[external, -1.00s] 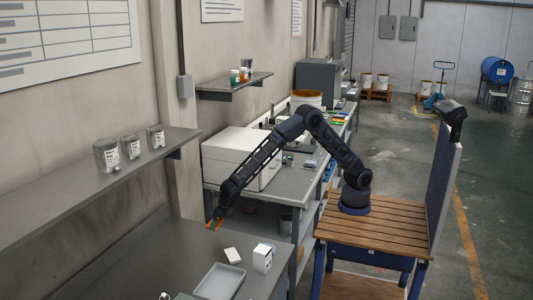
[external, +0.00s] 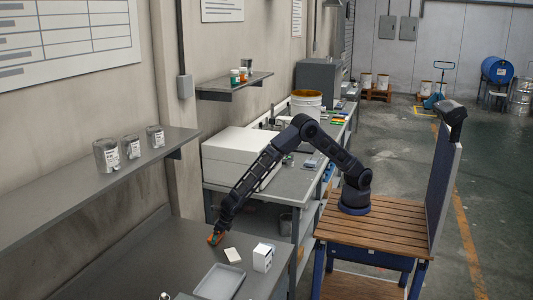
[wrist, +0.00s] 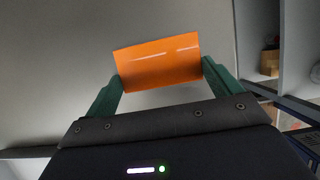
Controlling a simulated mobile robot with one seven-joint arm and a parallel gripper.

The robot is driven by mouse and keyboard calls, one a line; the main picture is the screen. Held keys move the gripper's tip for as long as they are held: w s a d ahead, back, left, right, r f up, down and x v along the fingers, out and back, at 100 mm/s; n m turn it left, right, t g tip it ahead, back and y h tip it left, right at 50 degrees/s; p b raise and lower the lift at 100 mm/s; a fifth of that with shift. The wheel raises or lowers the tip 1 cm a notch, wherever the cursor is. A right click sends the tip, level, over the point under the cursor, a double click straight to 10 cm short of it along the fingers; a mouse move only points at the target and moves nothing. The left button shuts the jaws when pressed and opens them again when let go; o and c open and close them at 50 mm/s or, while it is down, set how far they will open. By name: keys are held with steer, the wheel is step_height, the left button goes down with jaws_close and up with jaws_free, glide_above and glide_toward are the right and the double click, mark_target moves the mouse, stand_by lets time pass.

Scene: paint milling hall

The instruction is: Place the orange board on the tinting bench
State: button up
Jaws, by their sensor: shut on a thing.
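The orange board (wrist: 158,62) is a glossy flat piece held between the two green fingers of my gripper (wrist: 160,80) in the wrist view. I cannot tell whether the board touches the bench top. Which bench is the tinting bench is not marked.
A second bench (external: 300,182) holds a white machine (external: 240,155).

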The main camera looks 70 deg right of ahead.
steer(key=shift+f, duration=0.1)
steer(key=o, duration=0.7)
steer(key=v, duration=1.2)
